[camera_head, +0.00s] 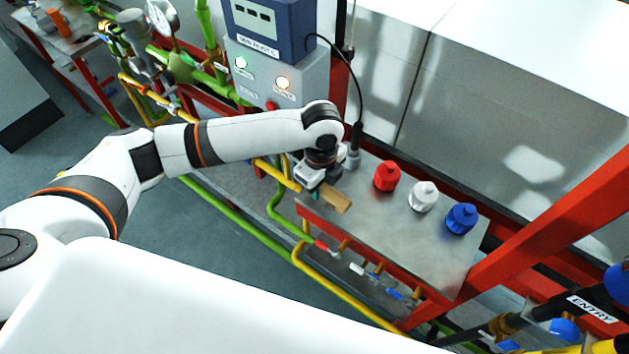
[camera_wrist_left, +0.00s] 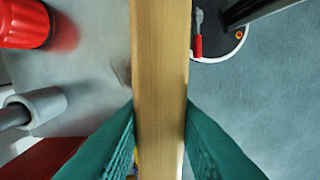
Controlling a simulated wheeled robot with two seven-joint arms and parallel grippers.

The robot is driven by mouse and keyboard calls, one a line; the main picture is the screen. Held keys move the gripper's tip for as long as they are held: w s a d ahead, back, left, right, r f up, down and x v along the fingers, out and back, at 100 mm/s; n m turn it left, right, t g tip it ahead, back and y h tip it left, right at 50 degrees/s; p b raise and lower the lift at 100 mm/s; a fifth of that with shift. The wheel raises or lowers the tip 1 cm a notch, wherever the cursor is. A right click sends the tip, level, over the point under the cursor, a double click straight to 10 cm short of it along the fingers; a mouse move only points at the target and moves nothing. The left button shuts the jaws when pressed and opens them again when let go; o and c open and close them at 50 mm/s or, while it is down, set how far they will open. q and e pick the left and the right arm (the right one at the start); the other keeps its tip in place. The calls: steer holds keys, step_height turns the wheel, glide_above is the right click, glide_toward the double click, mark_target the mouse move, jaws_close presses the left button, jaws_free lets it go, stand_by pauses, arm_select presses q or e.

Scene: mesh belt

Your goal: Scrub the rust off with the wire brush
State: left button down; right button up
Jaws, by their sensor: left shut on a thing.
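My left gripper (camera_head: 318,187) is shut on a long wooden piece (camera_head: 337,201), which looks like the wire brush's handle. It is held over the left end of the grey metal table top (camera_head: 398,238). In the left wrist view the wood (camera_wrist_left: 160,70) runs straight up the picture between the green fingertips (camera_wrist_left: 160,140). No bristles show in either view. I cannot make out a clear rust patch; the wrist view shows only a faint dark smudge (camera_wrist_left: 121,74) on the grey surface beside the wood. My right gripper is not in view.
A control box (camera_head: 272,75) with lit buttons is behind my left arm. A red beam (camera_head: 560,226) slopes at the right. Yellow pipes (camera_head: 340,290) run below.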

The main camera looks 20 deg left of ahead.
arm_select(q)
steer(key=shift+r, duration=1.25)
